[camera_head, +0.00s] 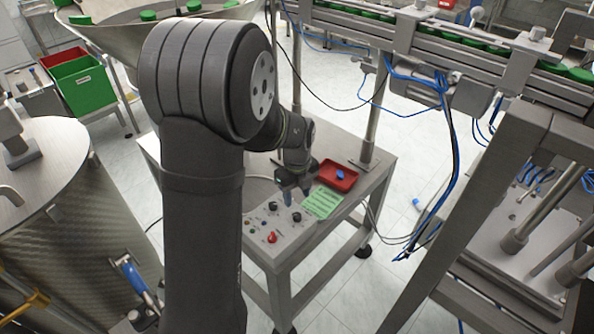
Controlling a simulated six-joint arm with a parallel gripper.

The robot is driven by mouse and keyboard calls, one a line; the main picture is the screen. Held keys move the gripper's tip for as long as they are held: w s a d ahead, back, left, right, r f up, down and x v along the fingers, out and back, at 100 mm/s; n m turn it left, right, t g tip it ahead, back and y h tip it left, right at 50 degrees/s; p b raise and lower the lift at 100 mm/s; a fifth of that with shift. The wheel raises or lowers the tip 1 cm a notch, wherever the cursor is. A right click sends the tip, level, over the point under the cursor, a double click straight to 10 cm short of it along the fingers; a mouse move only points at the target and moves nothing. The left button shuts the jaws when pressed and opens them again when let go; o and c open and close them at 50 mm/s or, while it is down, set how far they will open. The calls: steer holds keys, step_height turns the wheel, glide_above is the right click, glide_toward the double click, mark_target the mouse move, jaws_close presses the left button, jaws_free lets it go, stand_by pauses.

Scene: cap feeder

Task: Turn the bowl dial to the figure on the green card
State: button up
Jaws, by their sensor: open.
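The control panel (281,236) is a pale sloped box on the steel table, with a red knob (272,237) and several small dark knobs and buttons. Which knob is the bowl dial, and where it points, is too small to tell. The green card (322,201) lies at the panel's right side; its print is too small to read. My gripper (296,195) points down above the panel's back edge, just left of the card. It is open with nothing seen between its fingers, and appears apart from the dark knob (296,216) in front of it.
A red tray (350,184) with a blue item stands on the table (376,165) behind the card. Conveyor posts (375,115) rise behind it. Blue cables hang to the right.

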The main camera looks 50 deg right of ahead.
step_height(320, 180, up, 10)
steer(key=f, duration=0.1)
glide_above(297, 215)
steer(key=shift+r, duration=0.25)
stand_by(0.3)
step_height(297, 215, down, 18)
steer(key=shift+r, duration=0.25)
stand_by(0.3)
